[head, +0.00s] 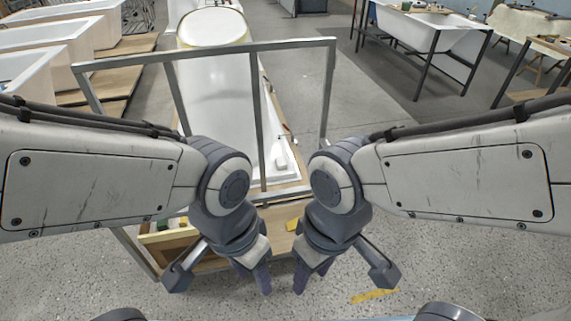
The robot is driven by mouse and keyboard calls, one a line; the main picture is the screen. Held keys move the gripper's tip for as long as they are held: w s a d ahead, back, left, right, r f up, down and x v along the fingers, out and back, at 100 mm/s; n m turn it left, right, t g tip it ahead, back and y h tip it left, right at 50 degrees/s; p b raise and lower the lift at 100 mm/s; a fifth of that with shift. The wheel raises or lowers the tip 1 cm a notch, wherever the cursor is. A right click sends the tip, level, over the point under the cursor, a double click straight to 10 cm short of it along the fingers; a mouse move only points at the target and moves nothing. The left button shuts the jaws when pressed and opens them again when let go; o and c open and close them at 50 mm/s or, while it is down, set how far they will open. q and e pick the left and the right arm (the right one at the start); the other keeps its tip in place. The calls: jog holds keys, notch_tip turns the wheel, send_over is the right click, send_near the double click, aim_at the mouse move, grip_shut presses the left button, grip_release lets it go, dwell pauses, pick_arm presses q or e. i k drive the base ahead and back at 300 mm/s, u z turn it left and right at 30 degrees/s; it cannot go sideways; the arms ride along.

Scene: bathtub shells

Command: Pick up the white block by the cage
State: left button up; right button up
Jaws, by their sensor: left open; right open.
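A grey metal frame cage (205,56) stands around a long white tub shell (222,100) ahead of me. A small white block-like piece (282,163) sits at the right of the shell, inside the frame, near its front; white on white, its outline is hard to make out. My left gripper (254,276) and my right gripper (312,277) hang side by side in front of the frame, fingers down. Both are open with nothing seen between their fingers. Both are apart from the white piece, which is farther away and higher in the picture.
A wooden base (216,266) with yellow strips lies low in the frame. A yellow strip (374,296) lies on the speckled floor. White tubs (60,46) line the left on wooden pallets. A tub on a dark stand (437,38) is at back right. Grey floor (375,95) between is clear.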

aim_at(280, 162)
jog(key=k, duration=1)
jog(key=z, duration=0.9)
jog(key=i, duration=8.2)
jog(key=u, duration=2.35)
